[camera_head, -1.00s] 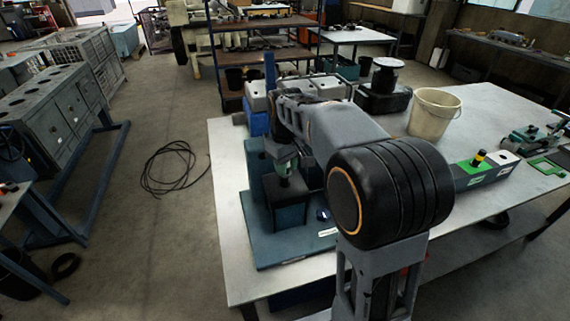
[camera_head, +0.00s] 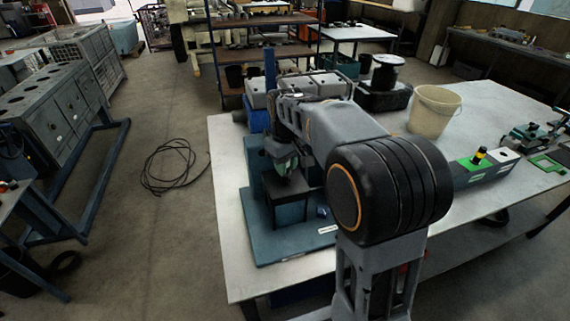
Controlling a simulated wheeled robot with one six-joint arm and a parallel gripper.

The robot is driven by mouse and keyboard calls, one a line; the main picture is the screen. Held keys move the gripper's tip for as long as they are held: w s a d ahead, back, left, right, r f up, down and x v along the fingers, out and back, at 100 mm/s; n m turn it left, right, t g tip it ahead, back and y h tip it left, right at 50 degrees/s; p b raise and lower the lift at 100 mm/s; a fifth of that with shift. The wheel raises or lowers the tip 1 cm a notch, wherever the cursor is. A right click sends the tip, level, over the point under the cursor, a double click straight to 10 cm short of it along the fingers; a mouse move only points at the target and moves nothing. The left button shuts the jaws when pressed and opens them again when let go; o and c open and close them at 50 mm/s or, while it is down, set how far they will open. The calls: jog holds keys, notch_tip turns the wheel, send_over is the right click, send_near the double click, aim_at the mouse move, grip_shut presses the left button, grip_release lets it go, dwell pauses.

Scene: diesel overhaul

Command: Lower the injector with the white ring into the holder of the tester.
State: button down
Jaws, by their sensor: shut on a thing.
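The tester (camera_head: 262,240) stands on the near left part of the metal table, with a teal base plate and a teal upright. Its black holder stand (camera_head: 289,208) rises from the base plate. My gripper (camera_head: 287,172) is at the end of my arm, right over the top of the stand and close to it. It is shut on the injector, which is mostly hidden by the gripper and the stand. I cannot make out the white ring, or whether the injector's tip is inside the holder.
A cream bucket (camera_head: 434,110) stands on the table to the right, with a long grey block (camera_head: 474,172) carrying a yellow-and-black piece nearer the right edge. A black reel (camera_head: 386,85) and grey canisters (camera_head: 318,85) stand behind my arm. A cable coil (camera_head: 168,166) lies on the floor.

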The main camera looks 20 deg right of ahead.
jog(key=shift+f, duration=0.15)
jog(key=shift+f+b, duration=0.95)
jog(key=shift+f, duration=0.25)
dwell(0.3)
jog(key=shift+c, duration=2.3)
grip_release()
jog(key=shift+r+p, duration=3.15)
jog(key=shift+r, duration=0.4)
